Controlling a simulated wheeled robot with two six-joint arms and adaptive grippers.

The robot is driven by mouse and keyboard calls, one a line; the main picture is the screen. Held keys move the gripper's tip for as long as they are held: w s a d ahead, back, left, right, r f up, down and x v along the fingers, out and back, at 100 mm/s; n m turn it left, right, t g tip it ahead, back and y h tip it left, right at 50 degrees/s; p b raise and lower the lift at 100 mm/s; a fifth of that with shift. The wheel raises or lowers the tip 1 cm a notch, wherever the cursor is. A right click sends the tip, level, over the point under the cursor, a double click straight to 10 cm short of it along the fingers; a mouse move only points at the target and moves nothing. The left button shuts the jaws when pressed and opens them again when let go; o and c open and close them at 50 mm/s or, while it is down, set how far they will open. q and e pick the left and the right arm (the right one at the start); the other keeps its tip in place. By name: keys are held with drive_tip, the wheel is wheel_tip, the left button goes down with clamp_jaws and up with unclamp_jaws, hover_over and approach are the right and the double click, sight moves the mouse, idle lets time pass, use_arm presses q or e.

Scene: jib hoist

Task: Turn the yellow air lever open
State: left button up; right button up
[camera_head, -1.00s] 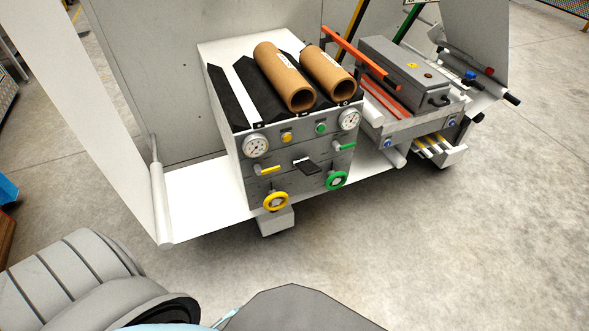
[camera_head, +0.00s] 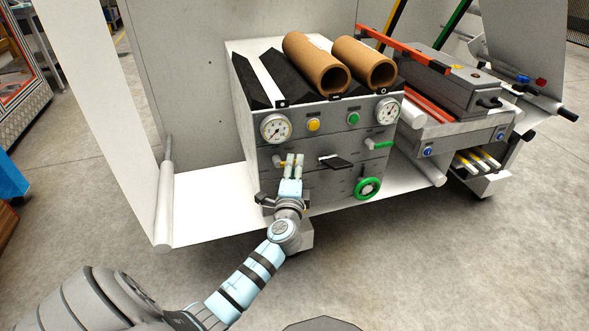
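The yellow air lever (camera_head: 282,164) sits on the left of the grey control panel (camera_head: 330,183), below the left gauge. It lies roughly level, and its right end is partly hidden by my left gripper. My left gripper (camera_head: 294,161) is in front of the panel at the lever's right end, fingers pointing up and towards the panel. A narrow gap shows between the two fingertips. I cannot tell whether they touch the lever. My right gripper is not in view.
A green lever (camera_head: 379,145), a green handwheel (camera_head: 367,188) and a black handle (camera_head: 334,162) are on the panel to the right. Two gauges and two buttons are above. Two brown tubes (camera_head: 317,64) lie on top. Open floor lies in front.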

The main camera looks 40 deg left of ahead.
use_arm(q)
drive_tip(key=shift+x, duration=0.95)
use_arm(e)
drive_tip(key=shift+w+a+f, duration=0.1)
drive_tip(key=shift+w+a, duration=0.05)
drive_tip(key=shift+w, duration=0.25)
use_arm(q)
clamp_jaws()
